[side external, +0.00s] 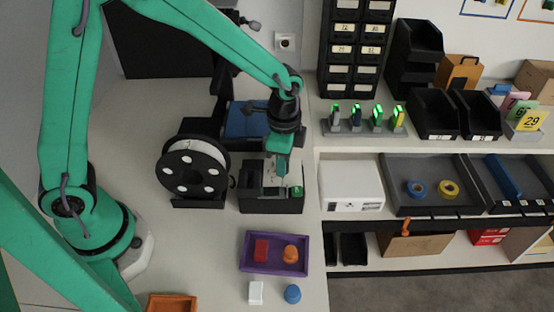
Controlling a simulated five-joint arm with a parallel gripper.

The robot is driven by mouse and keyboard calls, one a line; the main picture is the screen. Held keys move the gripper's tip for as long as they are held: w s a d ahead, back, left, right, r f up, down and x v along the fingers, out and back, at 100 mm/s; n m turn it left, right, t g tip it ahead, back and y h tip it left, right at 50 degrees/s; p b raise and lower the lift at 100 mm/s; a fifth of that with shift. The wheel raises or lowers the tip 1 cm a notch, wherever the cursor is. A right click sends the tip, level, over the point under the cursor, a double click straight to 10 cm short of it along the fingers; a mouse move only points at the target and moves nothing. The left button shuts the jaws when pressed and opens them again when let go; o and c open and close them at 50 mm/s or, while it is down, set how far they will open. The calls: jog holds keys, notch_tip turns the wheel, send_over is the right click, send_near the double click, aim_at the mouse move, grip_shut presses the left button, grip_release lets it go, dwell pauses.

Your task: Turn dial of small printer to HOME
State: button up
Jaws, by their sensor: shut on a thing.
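The small printer appears to be the low black machine (270,205) near the table's right edge, with a small green patch (297,191) at its front right corner. My gripper (282,172) points down over the right part of its top. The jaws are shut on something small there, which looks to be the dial. The dial itself is hidden by the jaws, and its pointer and the HOME mark cannot be made out.
A filament spool (194,166) stands close left of the machine, and a blue plate (246,122) lies behind it. A purple tray (246,264) with red and orange pieces is in front. A white box (350,187) stands to the right.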

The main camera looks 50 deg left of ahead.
jog(key=shift+r, duration=0.1)
dwell(0.4)
jog(key=o, duration=1)
notch_tip(320, 180, up, 7)
jog(key=shift+r, duration=0.35)
jog(key=shift+r, duration=0.1)
